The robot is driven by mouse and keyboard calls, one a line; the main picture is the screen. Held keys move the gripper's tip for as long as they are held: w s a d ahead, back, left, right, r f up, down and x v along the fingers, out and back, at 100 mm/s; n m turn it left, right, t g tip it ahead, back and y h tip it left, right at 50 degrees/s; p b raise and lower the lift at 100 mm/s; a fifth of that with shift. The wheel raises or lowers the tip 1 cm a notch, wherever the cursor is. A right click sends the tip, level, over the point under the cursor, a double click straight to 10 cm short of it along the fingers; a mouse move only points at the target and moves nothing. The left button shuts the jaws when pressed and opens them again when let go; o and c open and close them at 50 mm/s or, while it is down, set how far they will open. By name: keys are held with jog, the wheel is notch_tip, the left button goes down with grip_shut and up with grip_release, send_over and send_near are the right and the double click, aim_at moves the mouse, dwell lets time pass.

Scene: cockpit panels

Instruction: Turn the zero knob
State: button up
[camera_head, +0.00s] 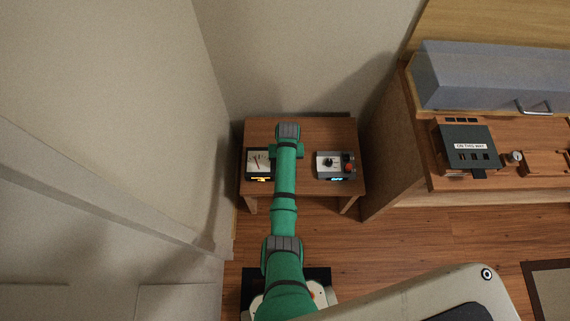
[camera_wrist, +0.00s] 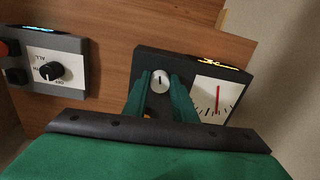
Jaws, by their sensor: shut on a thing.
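The meter box (camera_head: 250,172) is dark with a white dial and a red needle. It stands on the small wooden table, left of my arm in the head view. In the wrist view the meter box (camera_wrist: 236,76) carries a round silver knob (camera_wrist: 160,81) with a dark line, beside the dial (camera_wrist: 216,100). This looks like the zero knob; no label on it is readable. My gripper (camera_wrist: 161,84) has its two green fingers on either side of the knob, shut on it. In the head view my arm hides the knob and the fingertips.
A grey control box (camera_head: 336,165) with a black knob and red button stands right on the table (camera_head: 310,131); it also shows in the wrist view (camera_wrist: 72,45). A wooden cabinet (camera_head: 392,165) with panels is further right. A wall is close on the left.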

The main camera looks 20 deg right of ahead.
jog(key=m, duration=0.4)
jog(key=shift+m, duration=0.3)
jog(key=m, duration=0.4)
jog(key=shift+a, duration=0.1)
jog(key=shift+w, duration=0.1)
jog(key=o, duration=1)
jog(key=shift+o, duration=0.2)
notch_tip(320, 180, up, 11)
jog(key=shift+s+f, duration=0.1)
jog(key=shift+s, duration=0.1)
